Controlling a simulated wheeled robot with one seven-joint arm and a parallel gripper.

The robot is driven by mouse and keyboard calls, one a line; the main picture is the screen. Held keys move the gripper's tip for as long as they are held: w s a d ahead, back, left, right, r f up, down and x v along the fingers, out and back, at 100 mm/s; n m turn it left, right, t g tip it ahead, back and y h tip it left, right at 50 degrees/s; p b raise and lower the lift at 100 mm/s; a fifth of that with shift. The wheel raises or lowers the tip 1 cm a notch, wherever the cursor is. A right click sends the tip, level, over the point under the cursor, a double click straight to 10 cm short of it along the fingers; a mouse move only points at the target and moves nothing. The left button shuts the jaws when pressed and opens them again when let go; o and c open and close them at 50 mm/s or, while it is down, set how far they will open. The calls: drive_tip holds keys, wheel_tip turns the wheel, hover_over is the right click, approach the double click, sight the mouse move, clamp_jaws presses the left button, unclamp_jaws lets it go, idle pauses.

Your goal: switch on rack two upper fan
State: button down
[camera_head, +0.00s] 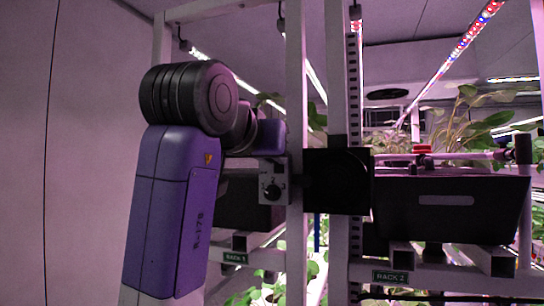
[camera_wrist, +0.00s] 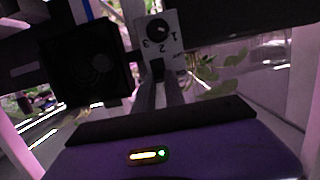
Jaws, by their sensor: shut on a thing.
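The upper fan of rack two is a black square box (camera_head: 337,180) on the white post; it also shows in the wrist view (camera_wrist: 85,62). Beside it is a pale control box (camera_head: 272,183) with a round black knob (camera_head: 272,188). In the wrist view the control box (camera_wrist: 171,46) shows its knob (camera_wrist: 159,28) and the numbers 1, 2 and 3, and a small dark switch (camera_wrist: 157,68). My gripper (camera_wrist: 159,82) has its grey fingers at this dark switch and is shut on it. The knob is clear of the fingers. In the head view the fingers are hidden.
Green labels read RACK 1 (camera_head: 235,257) and RACK 2 (camera_head: 390,277). A black planter trough (camera_head: 450,220) with leafy plants (camera_head: 470,118) is at right. White uprights (camera_head: 296,80) stand close to the control box. A bare wall (camera_head: 85,150) is at left.

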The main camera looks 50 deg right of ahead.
drive_tip(key=shift+r, duration=0.1)
idle(0.3)
drive_tip(key=c, duration=1.4)
unclamp_jaws()
drive_tip(key=b+v, duration=0.2)
drive_tip(key=v, duration=0.5)
drive_tip(key=shift+a+b, duration=0.3)
drive_tip(key=shift+r, duration=0.1)
